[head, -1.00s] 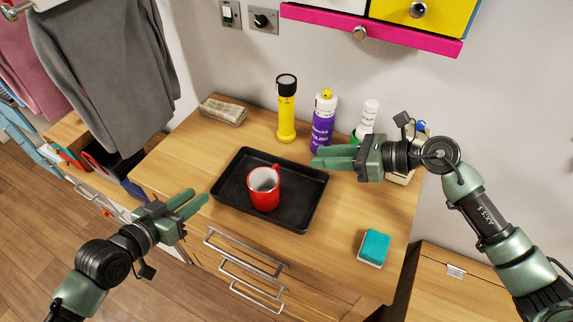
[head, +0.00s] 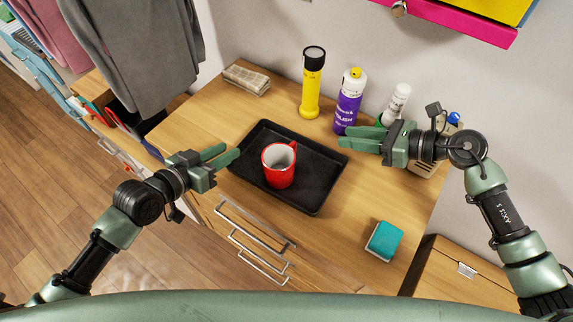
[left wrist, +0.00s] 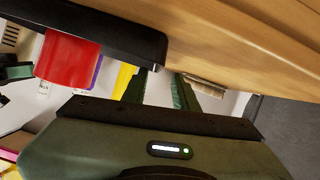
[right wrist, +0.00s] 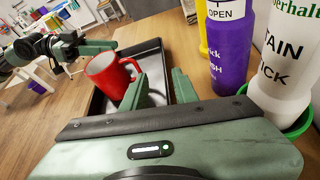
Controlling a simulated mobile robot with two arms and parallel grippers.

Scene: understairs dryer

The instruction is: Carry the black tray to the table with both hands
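The black tray (head: 318,205) lies flat on the wooden dresser top. It also shows in the left wrist view (left wrist: 130,38) and the right wrist view (right wrist: 152,60). A red mug (head: 279,172) stands upright in it, its handle toward the far right. My left gripper (head: 232,155) is open and empty, its fingertips by the tray's left end. My right gripper (head: 343,145) is open and empty by the tray's right end. In the right wrist view its fingertips (right wrist: 160,85) appear either side of the tray's rim. I cannot tell whether either gripper touches the tray.
A yellow flashlight (head: 312,85), purple bottle (head: 348,105) and white bottle (head: 397,103) stand behind the tray, close to my right gripper. Drawer handles (head: 255,222) project at the front.

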